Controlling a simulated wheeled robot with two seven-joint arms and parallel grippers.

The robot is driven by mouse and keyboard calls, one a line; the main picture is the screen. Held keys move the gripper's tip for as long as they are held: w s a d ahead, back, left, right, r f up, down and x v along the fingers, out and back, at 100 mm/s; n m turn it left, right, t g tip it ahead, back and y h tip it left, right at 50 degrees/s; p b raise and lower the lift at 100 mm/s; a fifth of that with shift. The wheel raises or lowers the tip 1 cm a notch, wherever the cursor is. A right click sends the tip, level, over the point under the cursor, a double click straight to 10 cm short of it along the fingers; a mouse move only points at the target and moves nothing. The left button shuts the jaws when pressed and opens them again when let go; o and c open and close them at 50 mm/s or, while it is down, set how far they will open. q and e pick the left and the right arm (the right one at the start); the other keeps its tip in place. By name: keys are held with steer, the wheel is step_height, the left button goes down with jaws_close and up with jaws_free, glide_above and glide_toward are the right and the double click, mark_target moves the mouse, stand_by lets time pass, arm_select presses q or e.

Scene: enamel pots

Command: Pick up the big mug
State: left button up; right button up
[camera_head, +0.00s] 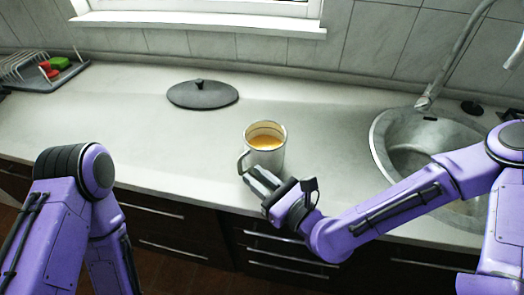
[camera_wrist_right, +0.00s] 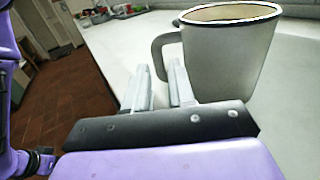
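The big mug (camera_head: 265,146) is a pale enamel mug with an orange-brown inside. It stands upright on the counter, its handle toward the lower left. In the right wrist view the mug (camera_wrist_right: 222,60) fills the upper right, and its handle curves down just beyond the fingertips. My right gripper (camera_head: 256,180) is at the handle side of the mug, low over the counter's front part. In the right wrist view its fingers (camera_wrist_right: 161,74) are apart with a gap between them. The handle's lower end is partly hidden by a finger. My left gripper is out of view.
A dark round lid (camera_head: 203,95) lies on the counter behind and left of the mug. A sink (camera_head: 425,145) with a tap is at the right. A dish rack (camera_head: 45,70) stands at the far left. The counter left of the mug is clear.

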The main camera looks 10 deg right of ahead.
mark_target(241, 167)
steer(key=shift+p+x, duration=0.75)
steer(key=shift+p, duration=0.1)
steer(key=p+x, duration=0.2)
steer(key=x, duration=0.4)
steer(key=shift+a, duration=0.15)
steer(key=shift+w+a+f, duration=0.1)
steer(key=shift+a, duration=0.05)
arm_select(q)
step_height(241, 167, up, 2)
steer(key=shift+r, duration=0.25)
arm_select(e)
jaws_close()
